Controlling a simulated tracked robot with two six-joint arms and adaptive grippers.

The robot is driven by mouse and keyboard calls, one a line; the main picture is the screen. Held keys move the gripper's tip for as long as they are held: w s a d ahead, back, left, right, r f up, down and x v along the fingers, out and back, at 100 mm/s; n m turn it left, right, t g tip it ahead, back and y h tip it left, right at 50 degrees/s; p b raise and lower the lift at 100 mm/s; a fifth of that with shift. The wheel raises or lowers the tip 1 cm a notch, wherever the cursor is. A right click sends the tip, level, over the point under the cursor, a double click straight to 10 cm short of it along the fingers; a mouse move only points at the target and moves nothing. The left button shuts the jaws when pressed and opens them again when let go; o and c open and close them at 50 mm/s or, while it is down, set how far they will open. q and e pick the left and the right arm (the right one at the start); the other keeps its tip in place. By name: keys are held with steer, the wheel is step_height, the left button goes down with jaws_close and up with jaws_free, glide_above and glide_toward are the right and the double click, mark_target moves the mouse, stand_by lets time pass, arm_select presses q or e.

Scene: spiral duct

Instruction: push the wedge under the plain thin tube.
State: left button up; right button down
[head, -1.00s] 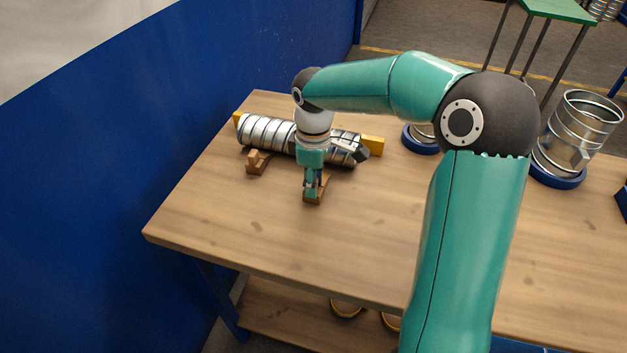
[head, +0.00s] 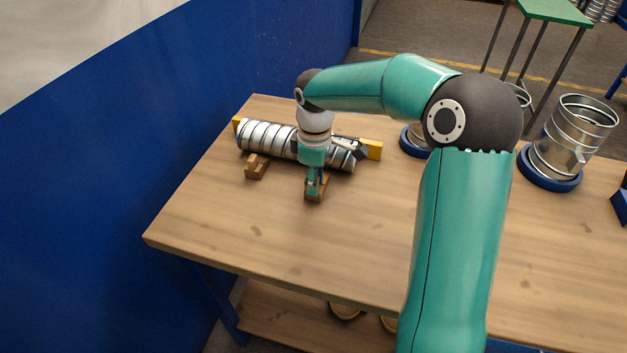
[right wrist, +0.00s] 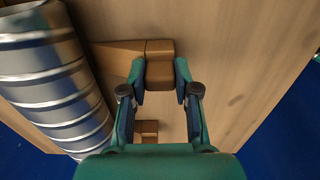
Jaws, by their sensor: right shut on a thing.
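The thin metal tube (head: 266,136) with spiral seams lies on its side on the bench, and its ribbed side shows at the left of the right wrist view (right wrist: 45,85). My right gripper (head: 314,184) points down in front of the tube. It is shut on the brown wedge (right wrist: 159,72), whose thick end is between the fingers (right wrist: 160,82). The wedge's sloped thin end points at the tube and reaches its edge; contact is unclear. A second brown wedge (head: 257,167) sits at the tube's front near its left end. My left gripper is not in view.
Yellow blocks (head: 374,150) show behind the tube's ends. A dark fitting is at its right end. A wider metal duct (head: 572,135) stands in a blue ring (head: 549,180) at right. The bench front (head: 250,225) is clear; a blue wall (head: 90,190) borders the left.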

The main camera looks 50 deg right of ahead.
steer(key=shift+w+d+p, duration=0.3)
steer(key=shift+d+p, duration=0.05)
steer(key=shift+d, duration=0.2)
steer(key=shift+w+d+p, duration=0.25)
steer(key=shift+d+p, duration=0.05)
steer(key=shift+d, duration=0.2)
steer(key=c, duration=0.8)
jaws_free()
steer(key=shift+o, duration=0.2)
